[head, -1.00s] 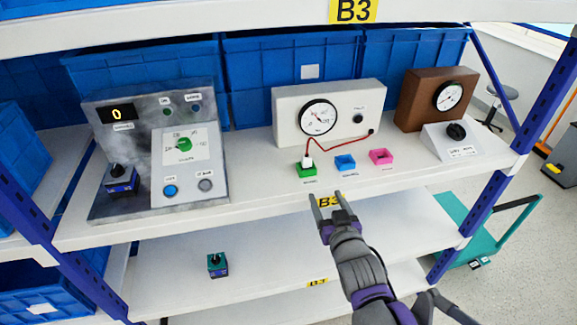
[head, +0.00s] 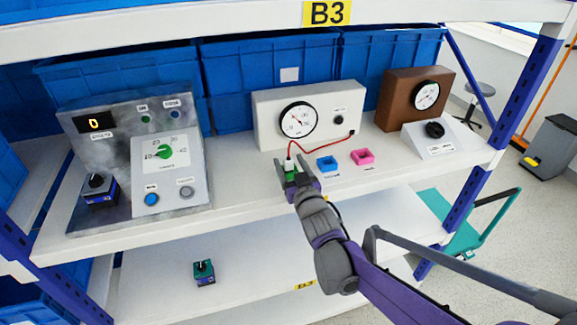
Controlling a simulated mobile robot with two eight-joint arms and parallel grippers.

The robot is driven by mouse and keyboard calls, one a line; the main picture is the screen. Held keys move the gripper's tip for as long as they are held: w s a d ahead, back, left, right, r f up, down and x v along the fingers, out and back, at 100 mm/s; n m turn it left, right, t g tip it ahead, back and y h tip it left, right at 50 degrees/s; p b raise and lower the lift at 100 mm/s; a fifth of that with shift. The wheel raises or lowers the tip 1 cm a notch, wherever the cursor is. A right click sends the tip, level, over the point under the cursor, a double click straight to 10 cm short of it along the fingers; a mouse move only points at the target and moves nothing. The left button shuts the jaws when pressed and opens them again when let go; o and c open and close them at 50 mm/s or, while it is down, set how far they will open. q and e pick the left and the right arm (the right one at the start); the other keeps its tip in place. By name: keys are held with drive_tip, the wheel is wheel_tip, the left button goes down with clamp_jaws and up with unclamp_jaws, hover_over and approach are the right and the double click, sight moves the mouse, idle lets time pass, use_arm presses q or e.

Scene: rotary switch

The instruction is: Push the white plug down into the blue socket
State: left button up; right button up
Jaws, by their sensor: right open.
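The white plug (head: 289,161) stands in the green socket (head: 291,172), with a red cable running from it to the white gauge box (head: 300,105). The blue socket (head: 327,164) is just right of it on the shelf and looks empty. My right gripper (head: 285,167) is open at the green socket, one finger on each side of the plug. Whether the fingers touch the plug cannot be made out. The gripper hides the lower front of the green socket. My left gripper is not in view.
A pink socket (head: 362,157) sits right of the blue one. A metal control panel (head: 85,145) stands at left; a brown gauge box (head: 400,92) and a white knob box (head: 434,138) stand at right. Blue crates (head: 268,68) fill the back. The shelf front is clear.

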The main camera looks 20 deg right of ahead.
drive_tip(key=shift+w, duration=0.7)
drive_tip(key=shift+s, duration=0.1)
drive_tip(key=shift+c, duration=0.8)
clamp_jaws()
